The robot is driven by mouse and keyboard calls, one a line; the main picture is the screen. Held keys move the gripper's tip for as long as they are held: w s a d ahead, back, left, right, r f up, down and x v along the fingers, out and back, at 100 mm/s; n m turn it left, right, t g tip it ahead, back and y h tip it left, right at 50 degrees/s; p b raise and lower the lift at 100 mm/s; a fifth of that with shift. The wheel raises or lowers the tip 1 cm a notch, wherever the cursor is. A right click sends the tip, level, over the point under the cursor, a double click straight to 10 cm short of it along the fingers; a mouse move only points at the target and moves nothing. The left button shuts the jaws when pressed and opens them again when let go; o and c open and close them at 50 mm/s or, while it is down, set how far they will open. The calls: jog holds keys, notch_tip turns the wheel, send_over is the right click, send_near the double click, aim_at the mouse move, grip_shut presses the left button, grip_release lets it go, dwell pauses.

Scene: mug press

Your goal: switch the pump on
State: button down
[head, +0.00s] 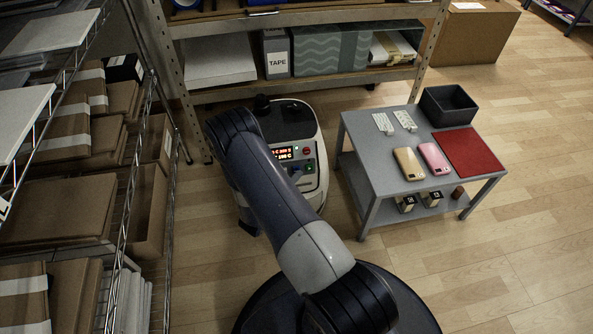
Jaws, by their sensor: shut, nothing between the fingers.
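The press machine (311,197) stands on the floor left of the small table, a white and dark unit with a rounded top. Its front panel has a lit red display (282,153), a red round button (306,150) and a small green-lit control (309,166). Which control is the pump's, and how it is set, is too small to tell. My arm crosses in front of the machine and covers its left and lower front. My gripper is not visible; it is hidden behind the arm.
A grey table (379,173) to the right bears two phone cases, white strips, a red mat (468,152) and a black bin (447,106). A wire rack with cartons (55,205) is close on the left. A shelf (300,83) stands behind. Floor is free at the lower right.

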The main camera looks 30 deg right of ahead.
jog(key=shift+w+d+f+b, duration=0.15)
jog(key=shift+w+b, duration=0.2)
jog(key=shift+w, duration=0.15)
dwell(0.4)
jog(key=shift+s, duration=0.2)
jog(key=shift+s+a+r+p, duration=0.15)
jog(key=shift+s, duration=0.25)
jog(key=shift+s+a+r+p, duration=0.1)
jog(key=shift+s+p, duration=0.05)
jog(key=shift+s, duration=0.2)
jog(key=s, duration=0.2)
jog(key=s+a+r+p, duration=0.1)
jog(key=s, duration=0.2)
jog(key=shift+s+a+r+p, duration=0.2)
jog(key=shift+s+a+p, duration=0.1)
jog(key=shift+w, duration=0.1)
